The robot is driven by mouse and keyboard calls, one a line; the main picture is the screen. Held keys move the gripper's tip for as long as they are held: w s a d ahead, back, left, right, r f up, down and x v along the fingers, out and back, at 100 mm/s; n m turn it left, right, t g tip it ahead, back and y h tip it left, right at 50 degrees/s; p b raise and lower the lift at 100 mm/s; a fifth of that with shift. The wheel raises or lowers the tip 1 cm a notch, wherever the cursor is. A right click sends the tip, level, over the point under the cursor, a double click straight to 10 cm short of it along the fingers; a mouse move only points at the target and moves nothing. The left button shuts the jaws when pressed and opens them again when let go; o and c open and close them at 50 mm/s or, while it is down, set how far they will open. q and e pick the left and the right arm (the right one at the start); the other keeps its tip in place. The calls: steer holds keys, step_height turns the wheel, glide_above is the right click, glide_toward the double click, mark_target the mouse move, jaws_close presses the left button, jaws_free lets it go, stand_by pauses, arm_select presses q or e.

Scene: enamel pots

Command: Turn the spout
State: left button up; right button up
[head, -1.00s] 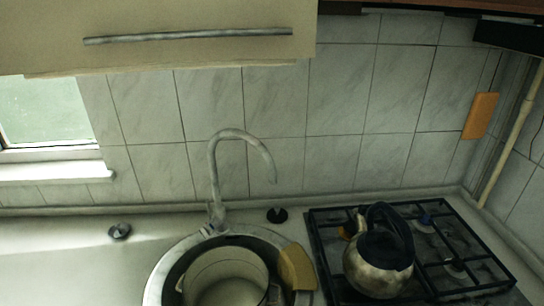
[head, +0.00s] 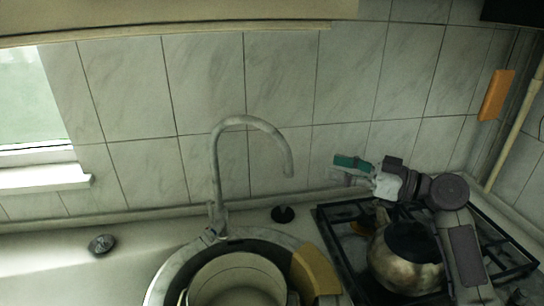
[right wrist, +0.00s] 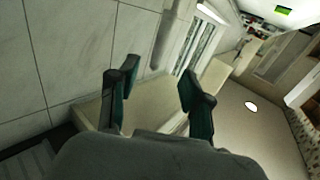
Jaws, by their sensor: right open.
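The grey curved spout (head: 251,121) rises from the faucet base (head: 216,222) behind the sink. Its downturned end is on the right, over the sink's right side. My right gripper (head: 342,170) is right of the spout end in the head view, in front of the tiles, pointing left. It is open, with nothing between its fingers, and apart from the spout. The right wrist view shows both dark green fingers spread (right wrist: 158,88). A pale grey upright shape stands beyond them there; I cannot tell whether it is the spout. My left gripper is not in view.
A large pot (head: 238,272) sits in the round sink (head: 167,272), with a yellow-brown sponge-like piece (head: 315,271) at its right rim. A kettle (head: 404,262) stands on the gas stove (head: 345,236), beneath my right arm. A dark plug (head: 283,214) lies between sink and stove.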

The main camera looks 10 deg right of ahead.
mark_target(290, 153)
steer(key=p+x, duration=0.2)
steer(key=x, duration=0.2)
steer(key=p+x, duration=0.2)
steer(key=x, duration=0.2)
steer(key=r+p+x, duration=0.1)
steer(key=p+x, duration=0.1)
steer(key=x, duration=0.2)
steer(key=shift+w+a+f, duration=0.25)
steer(key=shift+w+a, duration=0.05)
steer(key=shift+a, duration=0.15)
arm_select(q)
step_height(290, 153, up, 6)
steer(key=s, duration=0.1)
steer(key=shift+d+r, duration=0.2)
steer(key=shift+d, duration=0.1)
arm_select(e)
jaws_close()
